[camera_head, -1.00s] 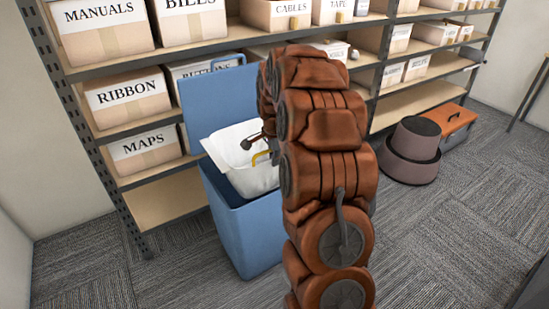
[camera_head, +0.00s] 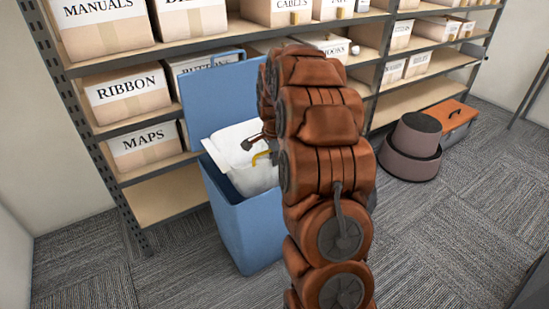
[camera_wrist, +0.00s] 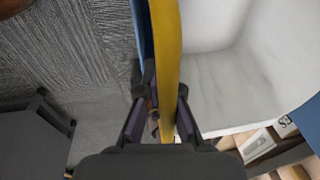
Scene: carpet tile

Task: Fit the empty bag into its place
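The empty bag (camera_head: 250,172) is white and sits in the mouth of a blue bin (camera_head: 247,232), whose lid stands open behind it. Part of the bag's edge rises above the rim at the left. A yellow strip (camera_head: 261,157) shows at the bag's near side. My gripper (camera_head: 258,147) is at the bag's right side, largely hidden behind my arm. In the wrist view, my gripper (camera_wrist: 162,98) has its fingers close on both sides of the yellow strip (camera_wrist: 166,50). The bag's pale inside (camera_wrist: 225,80) opens to the right, and a blue edge runs along the strip's left.
A shelf rack with labelled boxes, such as MAPS (camera_head: 142,145) and RIBBON (camera_head: 125,97), stands behind the bin. A dark round container (camera_head: 412,150) and an orange-topped box (camera_head: 452,118) stand at the right. The carpet (camera_head: 440,240) right of my arm is clear.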

